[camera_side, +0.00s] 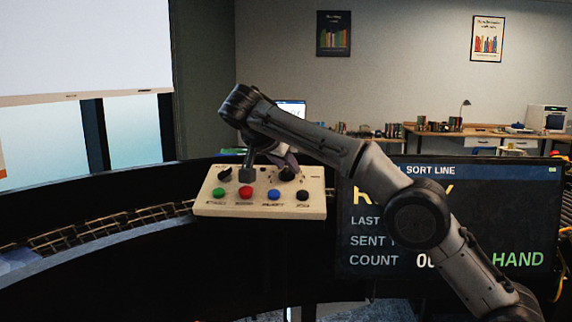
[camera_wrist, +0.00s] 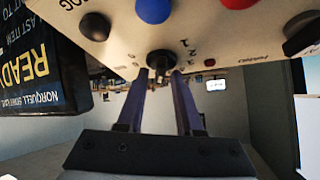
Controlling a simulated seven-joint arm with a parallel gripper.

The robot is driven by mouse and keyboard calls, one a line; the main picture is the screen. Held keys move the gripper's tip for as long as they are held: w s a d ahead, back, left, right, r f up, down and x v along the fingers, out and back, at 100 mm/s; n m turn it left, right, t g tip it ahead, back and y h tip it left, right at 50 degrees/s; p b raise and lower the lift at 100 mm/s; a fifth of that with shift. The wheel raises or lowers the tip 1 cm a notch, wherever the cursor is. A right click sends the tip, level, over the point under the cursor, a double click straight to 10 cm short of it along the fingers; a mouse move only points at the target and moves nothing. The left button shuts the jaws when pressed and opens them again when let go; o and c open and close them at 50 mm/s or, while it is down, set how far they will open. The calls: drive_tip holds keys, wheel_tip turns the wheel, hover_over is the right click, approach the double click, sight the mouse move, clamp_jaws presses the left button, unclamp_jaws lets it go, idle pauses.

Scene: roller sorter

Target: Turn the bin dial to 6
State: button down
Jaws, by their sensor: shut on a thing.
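The bin dial (camera_side: 287,174) is a black knob at the upper right of the cream control panel (camera_side: 214,207). In the wrist view the dial (camera_wrist: 160,59) sits between my fingertips, with small printed numbers beside it. My gripper (camera_wrist: 161,76) is shut on the dial, one finger on each side. In the side view my gripper (camera_side: 284,158) reaches the panel from behind and above, partly hidden by my arm. Which number the dial points to cannot be read.
The panel's front row has green (camera_side: 218,193), red (camera_side: 245,193), blue (camera_side: 274,195) and black (camera_side: 303,196) buttons. Another black knob (camera_side: 225,174) is at the upper left. A display screen (camera_side: 375,260) stands to the right, partly behind my arm. A conveyor (camera_side: 95,233) curves left.

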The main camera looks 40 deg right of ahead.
drive_tip(key=shift+a+f+m+g, duration=0.15)
drive_tip(key=shift+f+m+g, duration=0.2)
drive_tip(key=shift+m+g, duration=0.05)
drive_tip(key=c, duration=0.9)
unclamp_jaws()
drive_tip(key=shift+r, duration=0.25)
drive_tip(key=shift+n, duration=0.3)
